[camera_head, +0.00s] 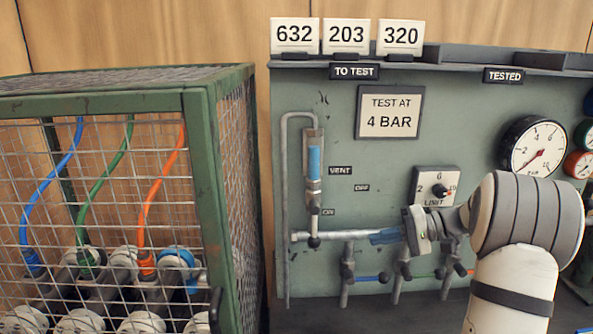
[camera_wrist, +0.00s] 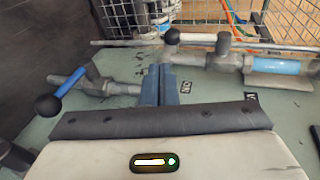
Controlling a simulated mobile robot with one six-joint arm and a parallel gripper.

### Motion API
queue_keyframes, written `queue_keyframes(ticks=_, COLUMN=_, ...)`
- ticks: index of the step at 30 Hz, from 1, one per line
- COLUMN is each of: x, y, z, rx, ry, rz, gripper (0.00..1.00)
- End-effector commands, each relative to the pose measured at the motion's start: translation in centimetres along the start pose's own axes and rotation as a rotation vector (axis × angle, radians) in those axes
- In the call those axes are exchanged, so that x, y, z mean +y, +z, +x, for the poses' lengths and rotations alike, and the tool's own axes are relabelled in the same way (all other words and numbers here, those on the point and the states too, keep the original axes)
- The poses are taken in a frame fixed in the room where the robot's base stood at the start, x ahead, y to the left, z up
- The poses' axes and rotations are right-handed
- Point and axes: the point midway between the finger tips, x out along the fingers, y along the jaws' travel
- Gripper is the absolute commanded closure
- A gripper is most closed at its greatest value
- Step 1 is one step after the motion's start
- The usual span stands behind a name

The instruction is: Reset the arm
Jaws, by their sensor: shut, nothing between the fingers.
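My gripper (camera_head: 384,237) is shut and empty, with its blue fingers pointing left in front of the green test panel (camera_head: 290,90). The fingers lie close to the horizontal pipe; I cannot tell whether they touch it. In the wrist view the fingertips (camera_wrist: 160,72) are together, pointing between two valves. One valve there has a white lever with a dark ball (camera_wrist: 172,37). The other has a blue lever with a dark ball (camera_wrist: 48,105). My arm hides part of the panel's right side.
A green mesh cage (camera_head: 203,130) with coloured hoses stands at the left. A vertical pipe with a blue section (camera_head: 314,160) and several small valves (camera_head: 347,265) are on the panel. A pressure gauge (camera_head: 535,147) and limit knob (camera_head: 437,190) are near my arm. Number cards (camera_head: 346,36) stand on top.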

Motion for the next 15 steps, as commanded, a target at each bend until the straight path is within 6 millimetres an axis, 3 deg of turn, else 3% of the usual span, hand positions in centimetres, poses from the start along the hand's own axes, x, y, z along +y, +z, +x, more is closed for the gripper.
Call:
queue_keyframes(ticks=1, x=-2.0, y=1.3, z=0.8, rx=-0.024, ry=0.054, rz=0.008, gripper=1.0)
queue_keyframes(ticks=6, x=-5.2, y=6.9, z=3.7, rx=-0.093, ry=0.296, rz=0.055, gripper=1.0)
queue_keyframes(ticks=15, x=-8.4, y=16.8, z=5.0, rx=-0.118, ry=0.722, rz=0.026, gripper=1.0)
